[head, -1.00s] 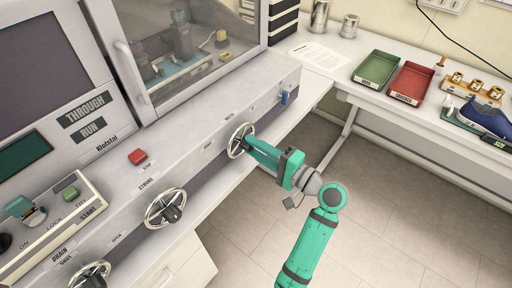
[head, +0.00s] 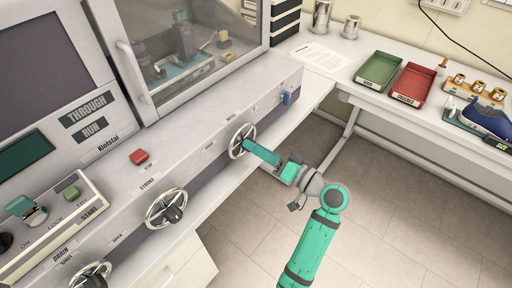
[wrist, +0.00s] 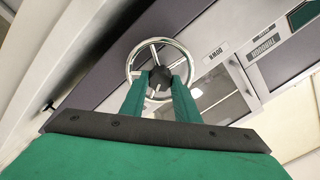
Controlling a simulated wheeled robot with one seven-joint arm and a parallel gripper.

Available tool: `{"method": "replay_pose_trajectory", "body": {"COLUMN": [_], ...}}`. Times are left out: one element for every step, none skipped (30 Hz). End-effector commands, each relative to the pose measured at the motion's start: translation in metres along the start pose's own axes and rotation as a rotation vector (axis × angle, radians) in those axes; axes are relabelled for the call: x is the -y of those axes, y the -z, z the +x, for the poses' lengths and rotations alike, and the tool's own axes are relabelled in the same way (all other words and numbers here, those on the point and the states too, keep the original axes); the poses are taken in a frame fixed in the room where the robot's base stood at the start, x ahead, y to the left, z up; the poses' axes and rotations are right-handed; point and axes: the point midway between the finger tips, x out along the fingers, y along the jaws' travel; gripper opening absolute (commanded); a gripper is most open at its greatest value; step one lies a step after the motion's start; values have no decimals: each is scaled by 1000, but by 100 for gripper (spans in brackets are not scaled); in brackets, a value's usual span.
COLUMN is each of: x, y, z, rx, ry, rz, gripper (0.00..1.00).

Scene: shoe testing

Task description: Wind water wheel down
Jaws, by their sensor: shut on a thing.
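A chrome handwheel with spokes and a dark hub (head: 231,148) sits on the sloped front of the machine, the rightmost of the wheels in the head view. My gripper (head: 249,144) is shut on its dark hub, with the arm reaching in from the lower right. In the wrist view, the two green fingers (wrist: 159,82) close on either side of the hub, and the wheel rim (wrist: 130,66) circles around the fingertips. The fingers partly hide the hub and lower spokes. The small label by this wheel is too blurred to read surely.
A middle handwheel (head: 149,216) and a lower-left handwheel (head: 75,281) sit along the same panel. A red button (head: 138,157) is above them. A blue knob (head: 287,97) is to the right. Open floor (head: 390,225) lies right of my arm.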

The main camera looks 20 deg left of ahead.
Motion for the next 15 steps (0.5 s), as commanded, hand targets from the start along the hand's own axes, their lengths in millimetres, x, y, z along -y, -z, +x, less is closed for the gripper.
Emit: {"method": "replay_pose_trajectory", "body": {"x": [-4, -4, -4, -3, -3, -3, -3, -3, -3, -2, -2, -2, -2, -2, -2], "y": [2, 2, 2, 2, 2, 2, 2, 1, 1, 1, 1, 1, 1, 1, 1], "z": [-2, -1, -1, 0, 0, 1, 1, 1, 2, 2, 2, 2, 2, 2, 1], "rx": [-8, -8, -8, -7, -7, -6, -6, -6, -6, -6, -5, -5, -5, -5, -5], "ry": [-9, -9, -9, -8, -8, -7, -7, -6, -6, -6, -6, -6, -6, -6, -6], "rz": [-11, -17, -24, -29, -33, -37, -39, -41, -42, -43, -43, -43, -43, -43, -43], "gripper": [6, 6, 6, 6, 6, 6, 6, 6, 6, 6, 6, 6, 6, 6, 6]}}
